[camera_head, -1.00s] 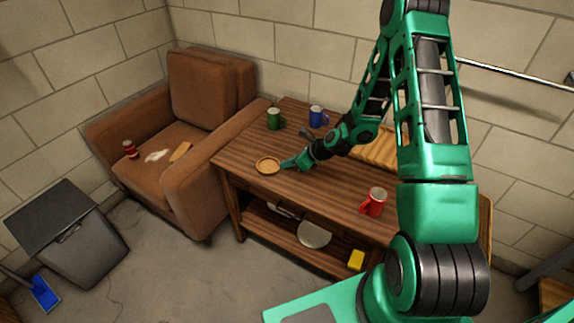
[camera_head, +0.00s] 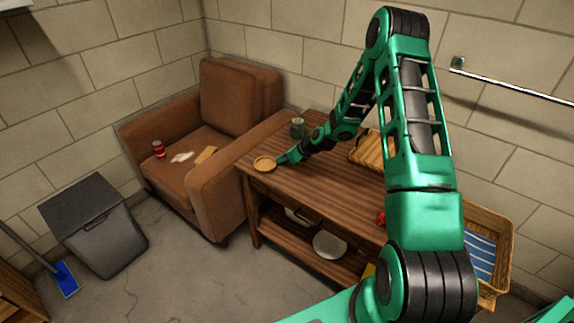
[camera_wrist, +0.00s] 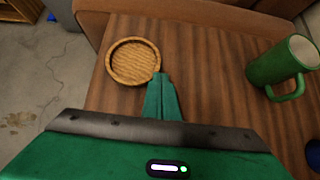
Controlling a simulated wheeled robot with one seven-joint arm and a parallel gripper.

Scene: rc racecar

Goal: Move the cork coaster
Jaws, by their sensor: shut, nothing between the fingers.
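The cork coaster (camera_head: 264,163) is a round tan disc with a raised rim, lying flat near the left end of the wooden table (camera_head: 330,188). In the wrist view the coaster (camera_wrist: 134,61) lies just beyond and left of my fingertips. My gripper (camera_head: 282,158) is low over the table, shut and empty, with its tips at the coaster's right edge. In the wrist view the closed fingers (camera_wrist: 160,82) come right up to the rim; I cannot tell whether they touch it.
A green mug (camera_head: 298,128) stands behind my gripper. A red mug (camera_head: 381,218) is mostly hidden by my arm. A wicker basket (camera_head: 363,150) sits at the table's back. A brown armchair (camera_head: 206,140) stands beyond the table's left end. A metal pan (camera_head: 328,244) lies on the lower shelf.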

